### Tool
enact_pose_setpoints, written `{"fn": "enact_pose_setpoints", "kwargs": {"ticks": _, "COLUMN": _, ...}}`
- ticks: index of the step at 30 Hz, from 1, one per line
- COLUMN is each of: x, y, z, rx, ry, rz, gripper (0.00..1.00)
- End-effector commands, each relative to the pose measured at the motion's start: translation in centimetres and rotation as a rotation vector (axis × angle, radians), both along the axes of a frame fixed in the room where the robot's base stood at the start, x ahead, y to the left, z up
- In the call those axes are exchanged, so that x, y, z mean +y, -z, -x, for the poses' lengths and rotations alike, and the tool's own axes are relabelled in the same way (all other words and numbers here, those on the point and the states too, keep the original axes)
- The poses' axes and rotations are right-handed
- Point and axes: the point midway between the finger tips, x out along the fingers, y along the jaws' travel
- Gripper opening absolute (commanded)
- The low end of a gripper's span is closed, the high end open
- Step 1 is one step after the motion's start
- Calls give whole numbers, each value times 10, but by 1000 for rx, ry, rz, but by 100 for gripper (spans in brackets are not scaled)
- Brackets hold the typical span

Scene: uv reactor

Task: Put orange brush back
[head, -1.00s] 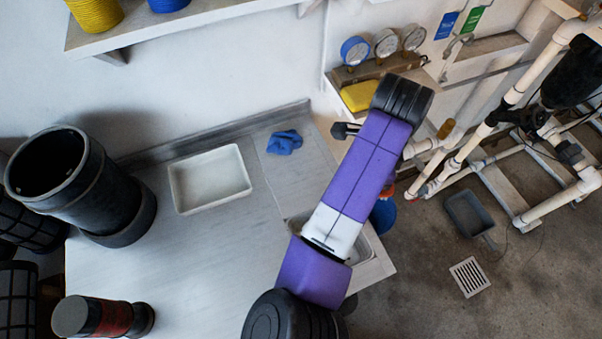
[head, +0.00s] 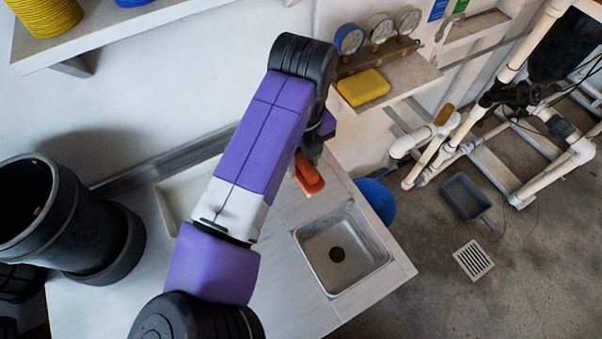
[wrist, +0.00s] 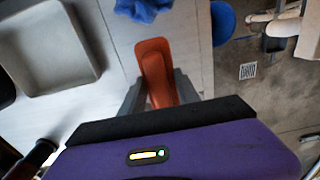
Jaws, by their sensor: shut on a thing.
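The orange brush (head: 308,175) is held in my gripper (head: 312,155), above the counter between the white tray and the sink. In the wrist view the orange brush (wrist: 155,68) lies between the two grey fingers of my gripper (wrist: 157,88), which are shut on it. It points away from the palm. Its underside and any bristles are hidden. My purple arm hides part of the counter in the head view.
A white tray (head: 168,200) is partly behind my arm. A steel sink (head: 310,240) is at the right. A blue cloth (wrist: 143,8) lies beyond the brush. A blue bucket (head: 378,200) stands past the counter edge. A shelf holds a yellow sponge (head: 363,87). A large black pipe (head: 60,220) stands left.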

Motion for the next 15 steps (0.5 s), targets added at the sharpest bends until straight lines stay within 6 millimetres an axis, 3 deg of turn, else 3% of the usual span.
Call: {"fn": "enact_pose_setpoints", "kwargs": {"ticks": 15, "x": 0, "y": 52, "z": 0, "rx": 0, "ry": -2, "rz": 0, "gripper": 0}}
